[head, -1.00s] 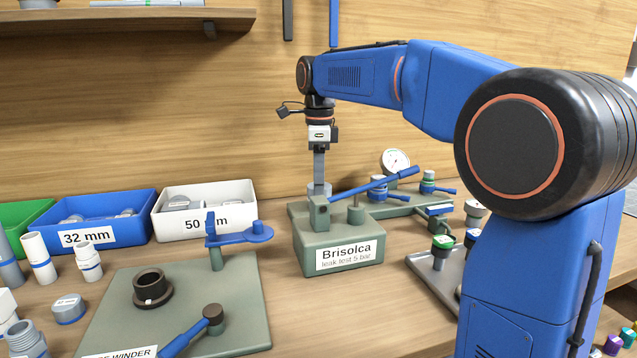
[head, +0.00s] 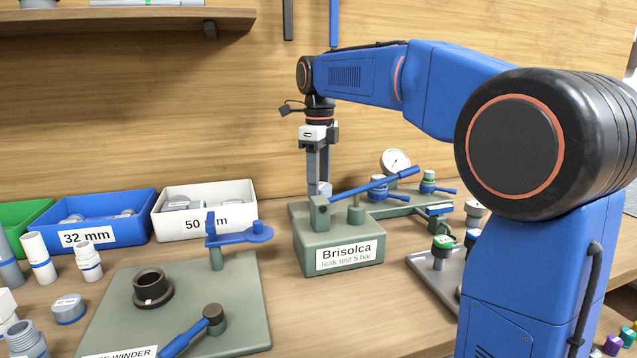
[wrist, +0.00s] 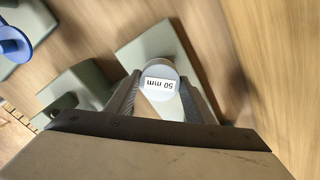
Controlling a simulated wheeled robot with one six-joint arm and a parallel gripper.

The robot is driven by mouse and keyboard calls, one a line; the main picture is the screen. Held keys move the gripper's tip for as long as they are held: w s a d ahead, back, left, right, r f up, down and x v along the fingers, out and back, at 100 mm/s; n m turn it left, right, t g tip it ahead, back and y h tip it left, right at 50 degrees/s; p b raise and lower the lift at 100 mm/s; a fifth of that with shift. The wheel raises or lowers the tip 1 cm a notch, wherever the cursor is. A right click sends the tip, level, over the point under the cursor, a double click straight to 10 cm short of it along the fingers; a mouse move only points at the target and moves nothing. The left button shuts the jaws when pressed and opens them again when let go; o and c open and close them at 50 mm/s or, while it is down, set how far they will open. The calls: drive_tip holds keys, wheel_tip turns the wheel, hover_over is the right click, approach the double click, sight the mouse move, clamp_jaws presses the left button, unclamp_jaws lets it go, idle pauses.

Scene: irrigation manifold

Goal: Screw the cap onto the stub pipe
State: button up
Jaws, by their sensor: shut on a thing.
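My gripper (head: 319,186) points straight down at the back of the green leak test block (head: 340,255) labelled Brisolca. Its two fingers are shut on a light grey round cap (wrist: 160,69). The cap carries a white "50 mm" label, upside down in the wrist view. In the head view the cap (head: 325,188) shows only partly between the fingertips, low at the block. The stub pipe cannot be made out; the cap, fingers and block hide that spot. I cannot tell how the cap sits on it.
A blue lever (head: 375,185) rises right of the gripper, with a pressure gauge (head: 396,161) behind. The winder plate (head: 235,320) with a black ring (head: 150,286) lies front left. Blue (head: 128,208) and white (head: 240,205) bins stand at the left.

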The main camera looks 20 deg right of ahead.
drive_tip(key=shift+s+d, duration=0.1)
drive_tip(key=shift+d, duration=0.05)
drive_tip(key=m, duration=0.4)
drive_tip(key=shift+m, duration=0.3)
drive_tip(key=o, duration=1.2)
drive_tip(key=shift+s+d+r, duration=0.1)
drive_tip(key=shift+d, duration=0.05)
drive_tip(key=shift+o, duration=0.3)
drive_tip(key=shift+o, duration=1.1)
drive_tip(key=shift+a+r, duration=0.2)
drive_tip(key=shift+r, duration=3.5)
